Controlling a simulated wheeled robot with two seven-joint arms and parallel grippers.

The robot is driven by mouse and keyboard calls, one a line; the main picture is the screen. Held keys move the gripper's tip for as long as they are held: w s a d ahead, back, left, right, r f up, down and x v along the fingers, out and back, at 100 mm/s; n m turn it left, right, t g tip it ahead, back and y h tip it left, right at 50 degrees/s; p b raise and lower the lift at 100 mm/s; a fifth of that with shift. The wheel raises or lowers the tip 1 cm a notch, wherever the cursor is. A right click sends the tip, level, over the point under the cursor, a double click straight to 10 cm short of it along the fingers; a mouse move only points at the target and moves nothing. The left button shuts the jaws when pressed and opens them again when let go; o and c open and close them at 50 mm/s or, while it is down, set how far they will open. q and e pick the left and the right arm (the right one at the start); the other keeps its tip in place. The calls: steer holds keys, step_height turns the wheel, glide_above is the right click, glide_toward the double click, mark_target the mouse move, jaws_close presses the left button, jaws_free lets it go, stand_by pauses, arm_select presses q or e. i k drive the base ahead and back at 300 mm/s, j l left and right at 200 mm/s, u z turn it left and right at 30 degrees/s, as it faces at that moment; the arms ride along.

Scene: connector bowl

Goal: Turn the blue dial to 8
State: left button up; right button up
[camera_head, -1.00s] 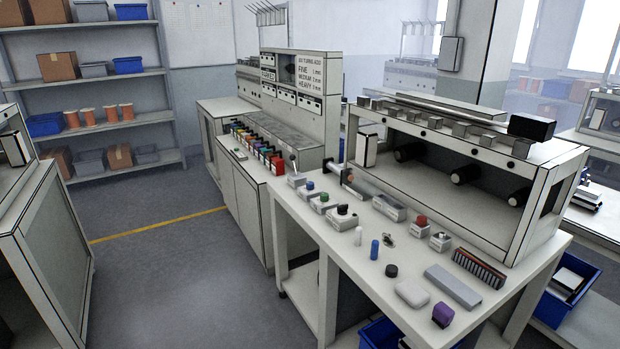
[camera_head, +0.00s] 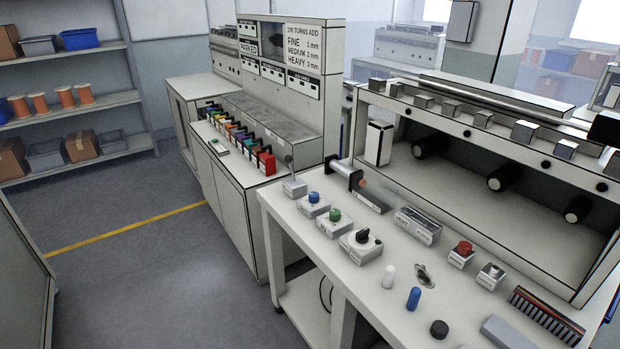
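The blue dial (camera_head: 313,197) is a small round knob on top of a light grey box near the far left end of the white workbench (camera_head: 300,245). A label shows on the front of its box, but it is too small to read. The dial's setting cannot be made out. A similar box with a green knob (camera_head: 334,215) stands just in front of it. Neither of my grippers is in view.
A lever box (camera_head: 293,186) stands behind the blue dial, and a black rotary knob (camera_head: 362,237) in front of the green one. A red knob (camera_head: 464,247), a white peg (camera_head: 389,276) and a blue peg (camera_head: 413,298) are farther right. Open floor (camera_head: 190,275) lies left of the bench.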

mark_target(313, 196)
steer(key=i+j, duration=0.25)
steer(key=i, duration=0.2)
steer(key=i+j+z, duration=0.1)
steer(key=i, duration=0.4)
steer(key=i+j, duration=0.4)
